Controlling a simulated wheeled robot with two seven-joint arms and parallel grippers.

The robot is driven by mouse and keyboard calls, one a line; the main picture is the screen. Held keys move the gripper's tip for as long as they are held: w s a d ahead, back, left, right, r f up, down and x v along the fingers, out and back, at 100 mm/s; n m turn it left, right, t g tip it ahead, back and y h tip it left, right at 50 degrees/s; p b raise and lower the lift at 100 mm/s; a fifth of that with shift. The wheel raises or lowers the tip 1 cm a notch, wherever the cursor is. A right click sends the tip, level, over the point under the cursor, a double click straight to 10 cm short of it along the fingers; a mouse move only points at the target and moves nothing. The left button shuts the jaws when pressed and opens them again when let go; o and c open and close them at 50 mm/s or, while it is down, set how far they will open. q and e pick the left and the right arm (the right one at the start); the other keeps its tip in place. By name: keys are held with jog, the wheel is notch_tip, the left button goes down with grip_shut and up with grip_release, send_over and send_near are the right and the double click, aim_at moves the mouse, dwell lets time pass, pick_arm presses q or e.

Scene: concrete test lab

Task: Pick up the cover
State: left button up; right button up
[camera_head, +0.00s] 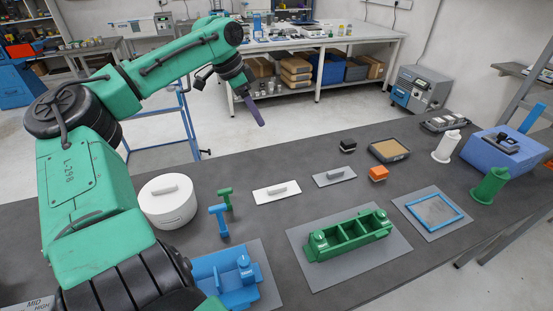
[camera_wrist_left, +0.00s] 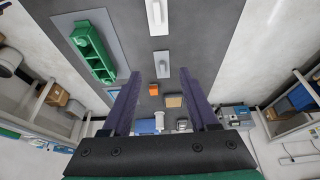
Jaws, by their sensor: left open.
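Two flat plates with bar handles lie on the dark table: a white one (camera_head: 277,191) and a grey one (camera_head: 334,177). A round white drum (camera_head: 167,205) with a handle on its lid stands to their left. Which of these is the cover I cannot tell. My left gripper (camera_head: 260,122) is raised above and behind the table, apart from everything. In the left wrist view its two purple fingers (camera_wrist_left: 162,76) are spread with nothing held. The white plate (camera_wrist_left: 157,16) and grey plate (camera_wrist_left: 162,64) show there beyond the fingertips. My right gripper is not in view.
A green divided fixture (camera_head: 347,236) and a blue fixture (camera_head: 228,276) stand on grey mats near the front. Green and blue T-shaped pieces (camera_head: 219,216) stand beside the drum. An orange block (camera_head: 378,174), tan tray (camera_head: 389,151) and blue frame (camera_head: 434,212) are right.

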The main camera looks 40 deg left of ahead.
pick_arm(q)
notch_tip(320, 180, down, 6)
jog(key=b, duration=1.6)
send_near(277, 187)
jog(key=x, duration=0.9)
jog(key=shift+s+r, duration=0.1)
grip_shut()
